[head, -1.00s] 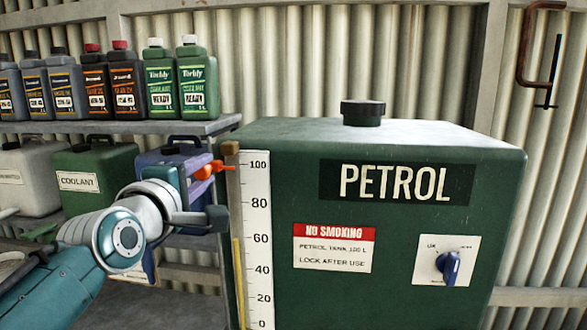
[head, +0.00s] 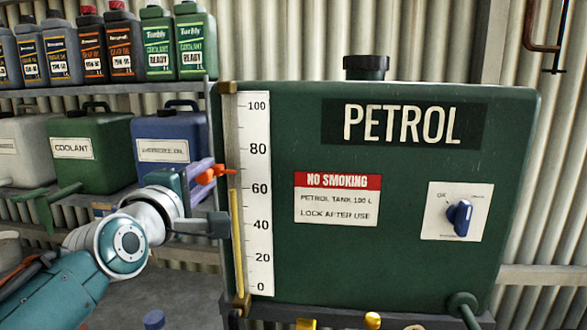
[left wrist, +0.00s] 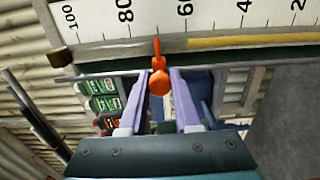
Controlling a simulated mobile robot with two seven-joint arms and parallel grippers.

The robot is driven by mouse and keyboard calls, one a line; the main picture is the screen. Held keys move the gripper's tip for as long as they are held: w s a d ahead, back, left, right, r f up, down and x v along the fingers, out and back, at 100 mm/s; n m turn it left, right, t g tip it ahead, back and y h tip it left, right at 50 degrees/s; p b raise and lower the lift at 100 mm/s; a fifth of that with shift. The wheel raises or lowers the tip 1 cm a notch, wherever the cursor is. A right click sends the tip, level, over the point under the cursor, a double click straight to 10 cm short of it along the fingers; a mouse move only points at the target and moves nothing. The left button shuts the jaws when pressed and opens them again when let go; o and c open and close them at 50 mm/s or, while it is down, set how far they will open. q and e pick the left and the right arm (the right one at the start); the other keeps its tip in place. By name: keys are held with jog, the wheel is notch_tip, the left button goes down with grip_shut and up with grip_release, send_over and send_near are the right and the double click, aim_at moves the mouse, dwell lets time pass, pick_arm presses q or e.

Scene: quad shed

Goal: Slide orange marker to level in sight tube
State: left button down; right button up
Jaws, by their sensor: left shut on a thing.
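The orange marker (head: 212,173) sits at the left edge of the white scale (head: 258,215) on the green petrol tank. Its tip points at about 70, midway between 80 and 60; it also shows in the left wrist view (left wrist: 159,78). The sight tube (head: 238,240) holds a yellow column whose top stands at about 60, a little below the marker tip. My left gripper (head: 208,170) has its pale purple fingers shut on the marker's round knob; the fingers show in the left wrist view (left wrist: 160,88). My right gripper is not in view.
A blue jerrycan (head: 168,128) and a green coolant can (head: 90,150) stand on the shelf left of the tank, behind my left gripper. Several bottles line the shelf above. A blue selector knob (head: 459,215) is on the tank's right side.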

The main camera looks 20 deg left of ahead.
pick_arm(q)
notch_tip(320, 180, down, 4)
jog(key=shift+r+b, duration=0.1)
jog(key=shift+b, duration=0.8)
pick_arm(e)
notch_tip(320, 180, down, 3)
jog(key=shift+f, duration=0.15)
pick_arm(q)
jog(key=c, duration=0.6)
grip_release()
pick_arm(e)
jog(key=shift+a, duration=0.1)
pick_arm(q)
jog(key=b+v, duration=0.2)
jog(key=v, duration=0.8)
jog(key=shift+a, duration=0.1)
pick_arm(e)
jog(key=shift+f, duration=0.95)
